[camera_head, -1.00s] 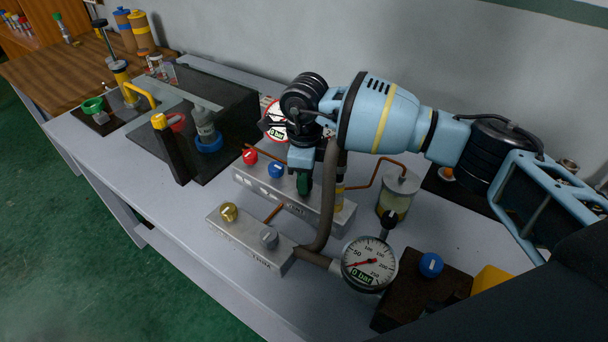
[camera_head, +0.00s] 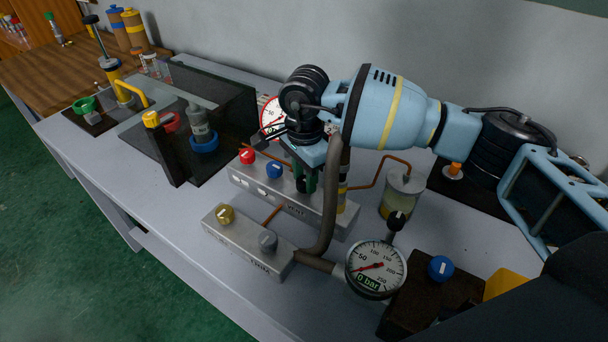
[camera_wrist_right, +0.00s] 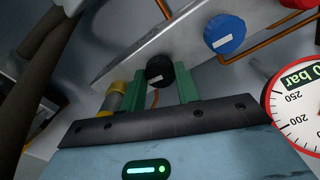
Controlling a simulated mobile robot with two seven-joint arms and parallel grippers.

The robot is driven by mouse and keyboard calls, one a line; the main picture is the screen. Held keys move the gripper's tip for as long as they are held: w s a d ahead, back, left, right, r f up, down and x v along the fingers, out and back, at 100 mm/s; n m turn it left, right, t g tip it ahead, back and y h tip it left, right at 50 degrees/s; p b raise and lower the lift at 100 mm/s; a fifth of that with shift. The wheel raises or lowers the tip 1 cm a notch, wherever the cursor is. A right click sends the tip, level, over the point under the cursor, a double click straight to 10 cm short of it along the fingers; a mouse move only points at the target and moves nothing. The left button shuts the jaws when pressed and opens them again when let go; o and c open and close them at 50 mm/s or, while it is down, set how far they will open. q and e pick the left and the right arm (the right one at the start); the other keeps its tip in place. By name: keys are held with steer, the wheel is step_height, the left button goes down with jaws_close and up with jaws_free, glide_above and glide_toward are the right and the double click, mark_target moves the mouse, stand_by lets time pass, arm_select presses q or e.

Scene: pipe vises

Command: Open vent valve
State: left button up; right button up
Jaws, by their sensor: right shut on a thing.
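The vent valve is a black knob (camera_head: 301,186) on the rear metal manifold block (camera_head: 262,185), above a label that seems to read VENT. My right gripper (camera_head: 304,183) points down at it with its green fingers on either side. In the right wrist view the black knob (camera_wrist_right: 158,72), with a short pale mark, sits between the green fingers (camera_wrist_right: 160,88), which are shut on it. The gripper partly hides the knob in the head view. My left gripper is not in view.
A red knob (camera_head: 247,156) and a blue knob (camera_head: 274,171) sit left of the vent knob. A front block (camera_head: 247,243) carries gold and grey knobs. A thick hose (camera_head: 330,205) rises close to the gripper. A gauge (camera_head: 376,269) reads 0 bar.

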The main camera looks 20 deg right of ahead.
mark_target(304, 180)
steer(key=shift+n, duration=0.3)
steer(key=o, duration=1)
step_height(304, 180, up, 6)
steer(key=shift+r, duration=0.95)
